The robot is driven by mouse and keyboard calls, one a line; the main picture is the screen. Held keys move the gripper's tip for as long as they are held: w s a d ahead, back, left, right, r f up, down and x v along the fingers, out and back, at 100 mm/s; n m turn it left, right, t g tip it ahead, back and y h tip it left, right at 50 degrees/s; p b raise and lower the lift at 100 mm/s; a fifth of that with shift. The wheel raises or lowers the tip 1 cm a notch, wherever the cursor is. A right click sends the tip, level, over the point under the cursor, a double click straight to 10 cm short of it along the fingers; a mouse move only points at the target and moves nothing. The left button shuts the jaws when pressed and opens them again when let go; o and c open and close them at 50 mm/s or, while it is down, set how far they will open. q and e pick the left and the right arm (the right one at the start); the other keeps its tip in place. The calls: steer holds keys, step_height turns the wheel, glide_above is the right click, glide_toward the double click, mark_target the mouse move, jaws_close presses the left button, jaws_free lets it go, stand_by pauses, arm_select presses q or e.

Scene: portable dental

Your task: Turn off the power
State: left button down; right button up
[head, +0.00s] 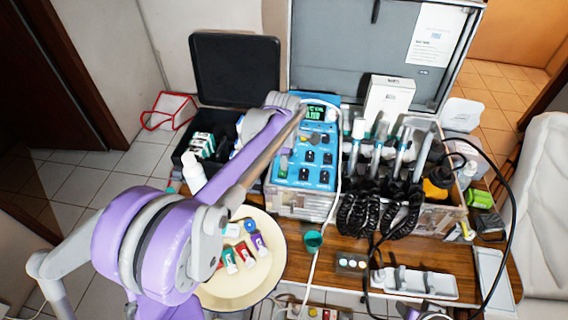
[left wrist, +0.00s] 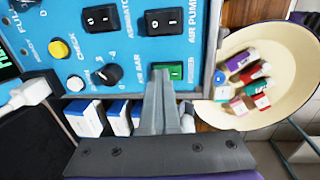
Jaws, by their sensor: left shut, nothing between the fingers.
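The blue control panel (head: 318,155) of the dental unit stands at the middle of the bench. In the left wrist view, a green rocker switch (left wrist: 175,71) sits at the panel's lower edge, beside the word POWER. My left gripper (left wrist: 163,84) is shut and empty. Its fingertips are at the green switch and overlap its near edge; I cannot tell whether they press it. In the head view my left arm reaches over the panel's left side and hides most of this gripper.
Black rocker switches (left wrist: 101,18) and a black knob (left wrist: 107,74) are close to the fingers. A round cream tray (head: 225,291) with small tubes lies below the panel. Handpieces with coiled black hoses (head: 362,212) stand right of it. A black box (head: 213,122) is at the left.

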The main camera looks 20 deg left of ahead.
mark_target(284, 172)
arm_select(q)
steer(key=shift+w+f+g, duration=0.15)
steer(key=shift+f+g, duration=0.15)
steer(key=shift+f, duration=0.2)
steer(key=shift+s+d+f, duration=0.1)
steer(key=shift+s+d, duration=0.15)
steer(key=shift+s, duration=0.35)
step_height(284, 172, up, 12)
steer(key=shift+p, duration=0.3)
stand_by(0.3)
steer(key=shift+s+a, duration=0.1)
stand_by(0.3)
